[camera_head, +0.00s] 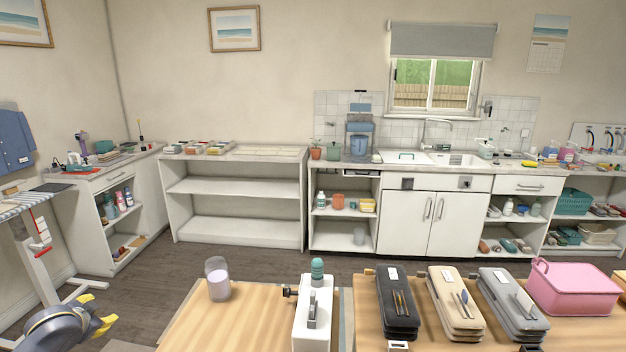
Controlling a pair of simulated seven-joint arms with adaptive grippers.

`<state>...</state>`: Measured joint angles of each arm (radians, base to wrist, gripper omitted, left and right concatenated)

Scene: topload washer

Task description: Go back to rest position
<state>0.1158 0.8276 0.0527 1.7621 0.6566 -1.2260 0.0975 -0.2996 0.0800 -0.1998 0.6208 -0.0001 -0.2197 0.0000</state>
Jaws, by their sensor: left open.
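My left gripper (99,312) is at the lower left of the head view, with its two yellow fingers spread apart and nothing between them. It is over the dark floor, left of the wooden table (185,328) and apart from it. My right gripper does not show in this view. No washer shows in this view.
An ironing board (38,200) stands at the left, near my left gripper. Shelves and a sink counter (445,181) line the back wall. Floor between is clear.

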